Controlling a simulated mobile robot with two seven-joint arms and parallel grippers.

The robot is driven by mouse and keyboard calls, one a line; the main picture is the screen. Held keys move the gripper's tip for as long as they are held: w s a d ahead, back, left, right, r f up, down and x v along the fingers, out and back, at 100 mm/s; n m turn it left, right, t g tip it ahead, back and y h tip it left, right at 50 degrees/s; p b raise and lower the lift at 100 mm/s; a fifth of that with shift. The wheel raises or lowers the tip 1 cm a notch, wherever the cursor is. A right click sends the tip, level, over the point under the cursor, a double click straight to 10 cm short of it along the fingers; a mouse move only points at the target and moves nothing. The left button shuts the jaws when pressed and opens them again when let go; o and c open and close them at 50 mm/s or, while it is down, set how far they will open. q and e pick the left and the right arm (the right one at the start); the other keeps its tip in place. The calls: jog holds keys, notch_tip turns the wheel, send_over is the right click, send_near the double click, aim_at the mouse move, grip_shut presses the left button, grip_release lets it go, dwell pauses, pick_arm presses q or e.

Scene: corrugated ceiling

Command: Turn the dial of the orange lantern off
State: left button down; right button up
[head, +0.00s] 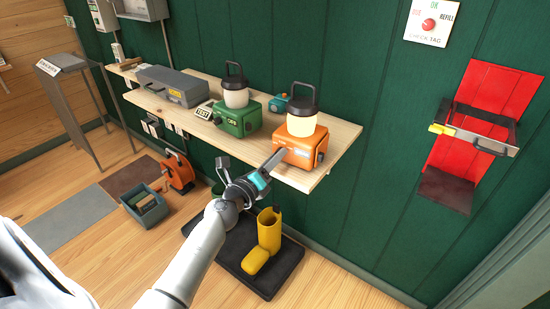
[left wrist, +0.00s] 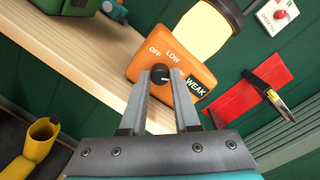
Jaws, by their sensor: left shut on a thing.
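The orange lantern (head: 300,148) stands near the right end of the wooden shelf, with a pale lamp and a black handle on top. In the left wrist view the orange lantern (left wrist: 148,66) shows the words OFF and LOW and a dark WEAK label. Its black dial (left wrist: 160,73) sits right of and below OFF, and its light mark seems to point right. My left gripper (head: 278,156) reaches the lantern's front from below left. In the left wrist view the left gripper (left wrist: 161,76) has its fingers on both sides of the dial, shut on it. My right gripper is out of view.
A green lantern (head: 236,119) stands left of the orange one on the shelf (head: 335,140). A small teal object (head: 278,103) is behind. A grey case (head: 173,87) sits further left. A red wall panel (head: 500,92) is at right.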

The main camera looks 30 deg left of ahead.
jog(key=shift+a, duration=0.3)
